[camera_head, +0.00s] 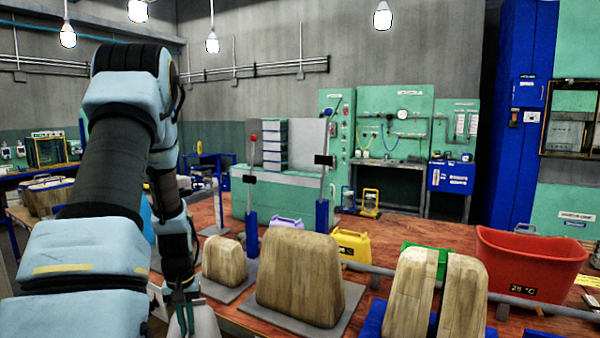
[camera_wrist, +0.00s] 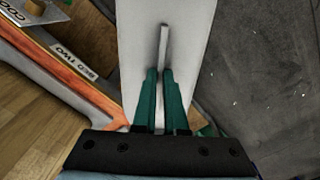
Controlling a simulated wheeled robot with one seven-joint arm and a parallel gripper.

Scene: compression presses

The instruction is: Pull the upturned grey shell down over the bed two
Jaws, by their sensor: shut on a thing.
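My gripper (camera_wrist: 160,75) has its green fingers closed on a thin upright grey fin in the wrist view. The fin rises from a smooth light grey surface, which looks like the grey shell (camera_wrist: 190,30). In the head view my gripper (camera_head: 182,302) is low at the left front of the bench, with part of the pale shell (camera_head: 204,322) just below it. Most of the shell is out of frame or hidden by my arm there. A label reading "BED TWO" (camera_wrist: 75,61) shows left of the shell in the wrist view. The bed's full outline is not clear.
Wooden blocks, one small (camera_head: 224,262), one large (camera_head: 300,280) and one split (camera_head: 410,295), stand along the bench. A red tub (camera_head: 530,262) is at right. Upright levers with blue bases (camera_head: 252,235) stand behind. A yellow case (camera_head: 354,247) sits behind the large block.

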